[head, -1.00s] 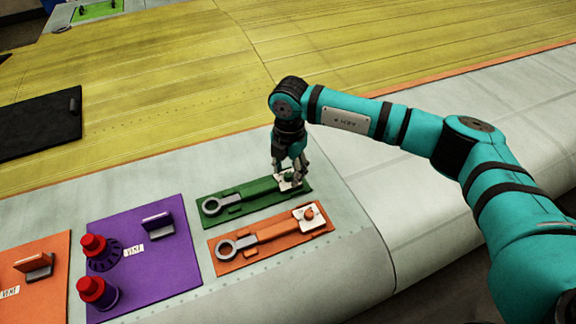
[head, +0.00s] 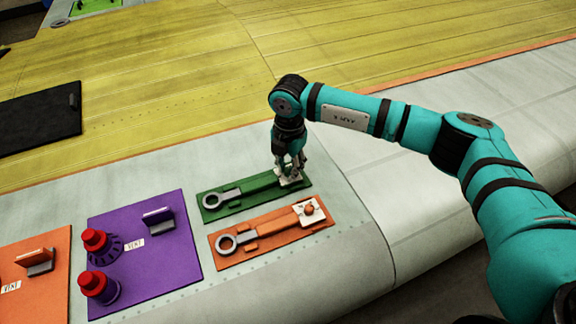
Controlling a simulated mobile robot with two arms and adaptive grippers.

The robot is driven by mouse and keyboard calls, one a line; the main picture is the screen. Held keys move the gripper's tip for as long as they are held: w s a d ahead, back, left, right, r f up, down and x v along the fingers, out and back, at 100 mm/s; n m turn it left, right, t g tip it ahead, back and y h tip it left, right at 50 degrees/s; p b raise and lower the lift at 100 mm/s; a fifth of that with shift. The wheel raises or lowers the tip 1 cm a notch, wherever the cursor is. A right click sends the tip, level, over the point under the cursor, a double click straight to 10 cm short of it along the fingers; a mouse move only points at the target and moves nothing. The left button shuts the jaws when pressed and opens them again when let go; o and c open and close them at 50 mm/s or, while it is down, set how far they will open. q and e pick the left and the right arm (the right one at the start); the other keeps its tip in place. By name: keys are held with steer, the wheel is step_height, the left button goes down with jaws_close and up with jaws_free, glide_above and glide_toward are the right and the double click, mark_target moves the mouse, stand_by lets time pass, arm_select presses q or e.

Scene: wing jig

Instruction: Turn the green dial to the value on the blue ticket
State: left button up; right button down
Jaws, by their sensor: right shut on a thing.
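The green dial sits at the right end of a green plate (head: 236,206), on a pale square face (head: 297,181). My right gripper (head: 289,174) points down over this face and is shut on the green dial, which its fingers mostly hide. Any marks on the face are too small to read. A blue ticket cannot be made out in the head view. My left gripper is not in view.
An orange plate (head: 263,249) with an orange knob (head: 309,209) lies just in front. A purple board (head: 170,262) with red-topped knobs (head: 95,240) and another orange board (head: 50,285) stand left. A black panel (head: 40,123) lies on the yellow wing surface (head: 180,80).

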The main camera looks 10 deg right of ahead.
steer(key=shift+f+n+b, duration=0.1)
steer(key=shift+n+b, duration=0.2)
steer(key=shift+b, duration=0.25)
steer(key=n+b, duration=1.1)
steer(key=b, duration=0.3)
steer(key=shift+f, duration=0.1)
steer(key=n+b, duration=0.2)
steer(key=shift+w+n, duration=0.1)
steer(key=shift+n, duration=0.3)
steer(key=n+b, duration=0.1)
steer(key=n, duration=0.1)
steer(key=shift+n+b, duration=0.3)
steer(key=shift+b, duration=0.05)
steer(key=n+b, duration=0.1)
steer(key=n, duration=0.2)
steer(key=shift+r+n+b, duration=0.25)
steer(key=shift+n+b, duration=0.35)
steer(key=shift+n, duration=1.2)
steer(key=c, duration=1.2)
jaws_free()
steer(key=shift+o, duration=0.2)
